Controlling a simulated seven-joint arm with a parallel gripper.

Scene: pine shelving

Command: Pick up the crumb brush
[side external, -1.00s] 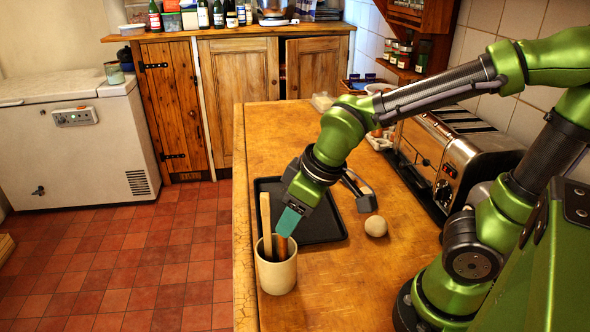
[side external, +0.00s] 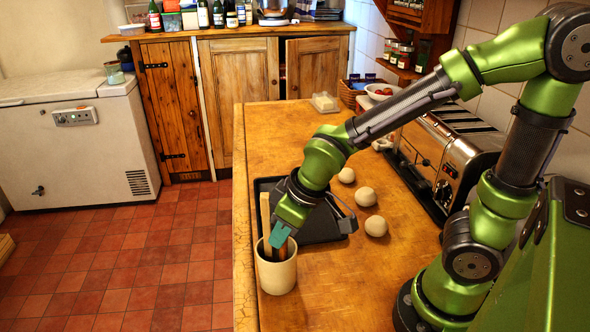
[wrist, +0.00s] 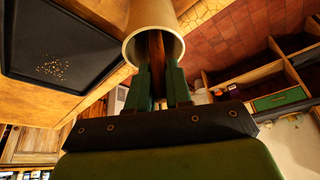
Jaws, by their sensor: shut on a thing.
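A cream pot (side external: 277,274) stands near the counter's left edge. A pale wooden handle (side external: 265,215) rises from its left side. A dark brown wooden handle, which I take for the crumb brush (wrist: 157,52), stands in the pot; its lower end is hidden inside. My gripper (side external: 280,236) reaches down at the pot's mouth, tilted. In the wrist view my gripper's green fingers (wrist: 160,78) are on either side of the brown handle and shut on it. The handle still reaches into the pot.
A black tray (side external: 325,232) lies behind the pot; the wrist view shows crumbs (wrist: 55,67) on it. Several pale dough balls, one at the front (side external: 376,226), lie to its right. A toaster (side external: 446,162) stands further right. The counter in front is clear.

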